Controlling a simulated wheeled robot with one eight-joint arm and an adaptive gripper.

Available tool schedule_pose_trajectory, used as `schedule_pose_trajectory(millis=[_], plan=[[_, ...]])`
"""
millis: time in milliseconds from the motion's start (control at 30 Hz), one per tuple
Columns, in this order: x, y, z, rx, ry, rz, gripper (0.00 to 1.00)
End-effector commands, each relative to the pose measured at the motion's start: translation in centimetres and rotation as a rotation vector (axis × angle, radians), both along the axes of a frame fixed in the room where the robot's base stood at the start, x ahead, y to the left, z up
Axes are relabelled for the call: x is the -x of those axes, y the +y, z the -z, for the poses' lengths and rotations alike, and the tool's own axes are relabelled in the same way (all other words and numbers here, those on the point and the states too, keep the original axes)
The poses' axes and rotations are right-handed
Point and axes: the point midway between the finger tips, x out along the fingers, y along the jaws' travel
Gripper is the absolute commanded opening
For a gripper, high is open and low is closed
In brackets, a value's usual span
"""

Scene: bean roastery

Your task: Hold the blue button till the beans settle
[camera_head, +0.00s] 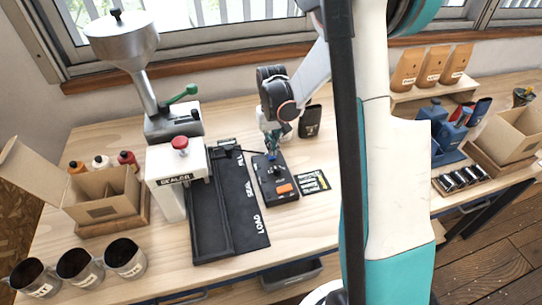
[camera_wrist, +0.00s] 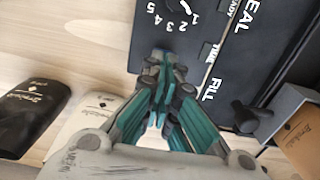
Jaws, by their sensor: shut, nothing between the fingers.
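The black control box (camera_head: 278,192) stands on the table and carries an orange button (camera_head: 284,188) and a dark knob (camera_head: 277,171). My gripper (camera_head: 271,152) is shut and points down at the far end of this box. A small patch of blue, apparently the blue button (camera_head: 270,157), shows right at the fingertips. In the wrist view my shut gripper (camera_wrist: 163,62) covers the panel edge below the dial (camera_wrist: 193,8). The button is mostly hidden there, and I cannot tell whether it is pressed. The metal hopper (camera_head: 122,42) stands at the back left; no beans are visible in it.
A white sealer (camera_head: 178,170) with a red knob and a dark tray (camera_head: 209,222) stand left of the box. A black pouch (camera_head: 310,121) stands behind, with a white pouch (camera_wrist: 82,128) beside it. Metal cups (camera_head: 78,267) and a carton (camera_head: 98,200) sit further left.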

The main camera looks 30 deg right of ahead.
Motion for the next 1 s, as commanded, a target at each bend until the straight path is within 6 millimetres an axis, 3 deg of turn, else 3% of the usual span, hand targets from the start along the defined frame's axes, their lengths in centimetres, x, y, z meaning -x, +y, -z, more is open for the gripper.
schedule_pose_trajectory(millis=[1000], plan=[[0.0,0.0,2.6,0.000,0.000,0.000,0.00]])
